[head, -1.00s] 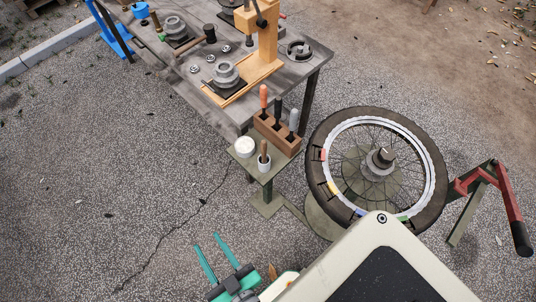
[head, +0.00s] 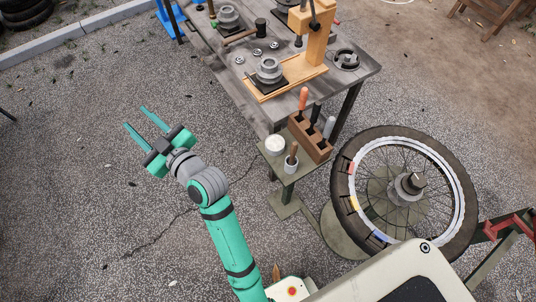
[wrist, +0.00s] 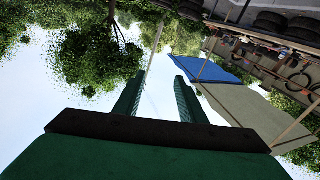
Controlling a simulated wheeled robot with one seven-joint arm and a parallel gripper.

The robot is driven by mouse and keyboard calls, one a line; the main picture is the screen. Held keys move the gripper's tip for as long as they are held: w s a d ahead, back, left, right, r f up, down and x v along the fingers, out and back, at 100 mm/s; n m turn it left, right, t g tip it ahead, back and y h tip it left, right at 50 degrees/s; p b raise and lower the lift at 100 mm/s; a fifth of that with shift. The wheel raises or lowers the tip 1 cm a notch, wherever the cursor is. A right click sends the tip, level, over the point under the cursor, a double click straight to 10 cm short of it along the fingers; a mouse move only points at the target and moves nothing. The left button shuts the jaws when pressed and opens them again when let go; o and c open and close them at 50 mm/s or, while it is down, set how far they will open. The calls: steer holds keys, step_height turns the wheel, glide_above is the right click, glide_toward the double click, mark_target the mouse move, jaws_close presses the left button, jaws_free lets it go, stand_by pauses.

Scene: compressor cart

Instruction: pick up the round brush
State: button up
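My gripper (head: 135,117) is at the left, over the gravel, well apart from the cup. Its two teal fingers are spread with nothing between them. The wrist view also shows the open fingers (wrist: 157,98), against sky and trees. No brush shows there.
A white tub (head: 275,145) sits beside the cup. Behind it, a wooden block (head: 309,137) holds upright handled tools. A spoked wheel (head: 402,188) is at the right. The workbench (head: 300,97) stands behind, with a wooden press (head: 315,45). Open gravel lies at the left.

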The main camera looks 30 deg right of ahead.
step_height(320, 180, up, 3)
steer(key=w+n+g+y, duration=0.2)
steer(key=w+n, duration=0.1)
steer(key=n, duration=0.3)
steer(key=n+g+h, duration=0.9)
steer(key=n+g, duration=0.1)
steer(key=g, duration=0.5)
glide_above(293, 155)
steer(key=w, duration=0.1)
steer(key=f, duration=1.2)
steer(key=shift+w+d+f, duration=0.1)
steer(key=shift+w+f, duration=0.1)
steer(key=shift+f, duration=0.05)
steer(key=shift+s+d+h, duration=0.3)
steer(key=shift+s+d, duration=0.05)
steer(key=shift+w+a+f+n, duration=0.1)
steer(key=shift+w+f+n, duration=0.1)
steer(key=shift+f, duration=0.25)
steer(key=shift+w+a+f+n, duration=0.1)
steer(key=shift+f+n, duration=0.1)
steer(key=shift+f, duration=0.2)
steer(key=shift+w+f, duration=0.1)
steer(key=shift+f, duration=0.15)
step_height(293, 155, down, 6)
steer(key=shift+a, duration=0.1)
steer(key=f, duration=0.5)
steer(key=shift+s, duration=0.35)
